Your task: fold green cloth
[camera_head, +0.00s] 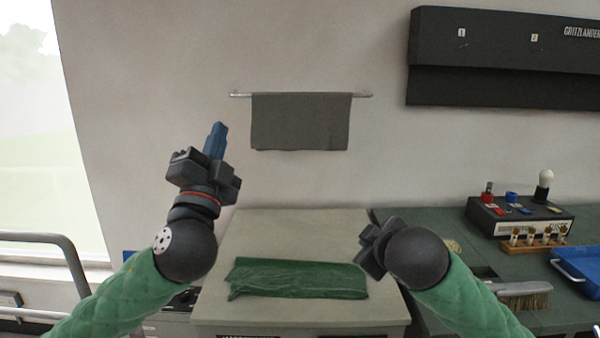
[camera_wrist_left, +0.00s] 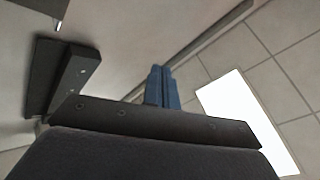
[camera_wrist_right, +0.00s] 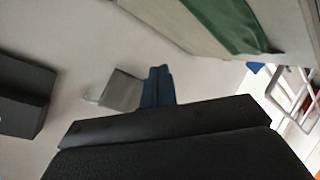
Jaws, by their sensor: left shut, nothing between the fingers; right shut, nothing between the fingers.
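The green cloth (camera_head: 298,278) lies as a long, flat strip on the pale cabinet top, with slightly uneven edges. It also shows in the right wrist view (camera_wrist_right: 228,22) at the top. My left gripper (camera_head: 217,140) is raised in front of the wall, above and left of the cloth, pointing up; its blue fingers are shut and empty, as the left wrist view (camera_wrist_left: 162,86) also shows. Neither gripper touches the cloth.
A grey towel (camera_head: 300,122) hangs on a wall rail. The dark bench at right holds a switch box with a bulb (camera_head: 520,215), a wooden rack (camera_head: 535,244), a brush (camera_head: 522,290) and a blue tray (camera_head: 580,268). The cabinet top (camera_head: 290,232) behind the cloth is clear.

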